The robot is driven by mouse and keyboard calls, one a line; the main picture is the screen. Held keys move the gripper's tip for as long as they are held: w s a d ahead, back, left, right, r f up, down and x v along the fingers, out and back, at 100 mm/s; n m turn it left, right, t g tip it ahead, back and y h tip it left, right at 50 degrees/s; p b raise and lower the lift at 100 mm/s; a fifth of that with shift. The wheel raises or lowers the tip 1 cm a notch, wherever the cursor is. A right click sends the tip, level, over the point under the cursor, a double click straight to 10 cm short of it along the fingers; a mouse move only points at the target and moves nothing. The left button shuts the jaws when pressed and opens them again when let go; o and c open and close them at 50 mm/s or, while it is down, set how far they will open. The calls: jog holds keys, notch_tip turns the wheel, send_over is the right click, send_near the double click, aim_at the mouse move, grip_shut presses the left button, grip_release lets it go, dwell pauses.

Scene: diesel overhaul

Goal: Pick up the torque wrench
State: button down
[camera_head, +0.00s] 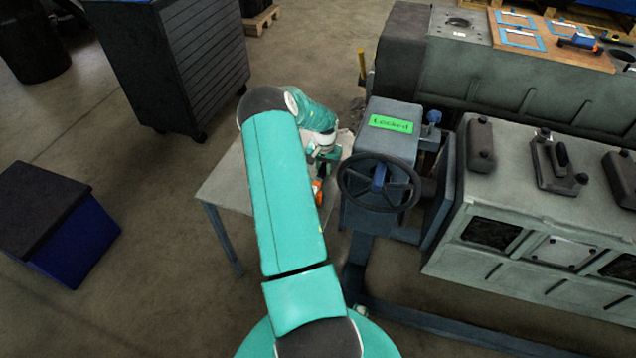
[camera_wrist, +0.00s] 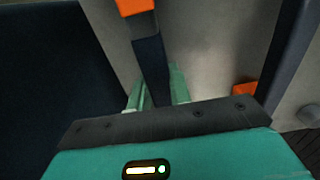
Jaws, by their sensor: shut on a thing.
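In the wrist view my gripper (camera_wrist: 157,88) is shut on the torque wrench (camera_wrist: 152,62), a dark blue bar with an orange end at the top of the picture. The bar runs between the two green fingers, and its lower part is hidden behind the gripper body. In the head view my gripper (camera_head: 323,155) is over the small grey table (camera_head: 228,182), partly hidden by my arm. An orange piece (camera_head: 317,188) shows beside my arm there; I cannot tell whether it is part of the wrench. I cannot tell whether the wrench touches the table.
A grey stand with a handwheel (camera_head: 378,185) and green "Locked" label is close right of the table. The engine block (camera_head: 540,215) is further right. A dark drawer cabinet (camera_head: 185,75) stands behind, and a blue bin (camera_head: 60,230) at left. Open floor lies between.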

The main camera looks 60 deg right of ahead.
aim_at(323, 167)
jog(key=shift+r, duration=0.1)
notch_tip(323, 167, up, 10)
jog(key=shift+f, duration=0.1)
jog(key=c, duration=1.8)
grip_release()
jog(key=shift+c, duration=0.2)
grip_shut()
jog(key=shift+w, duration=0.1)
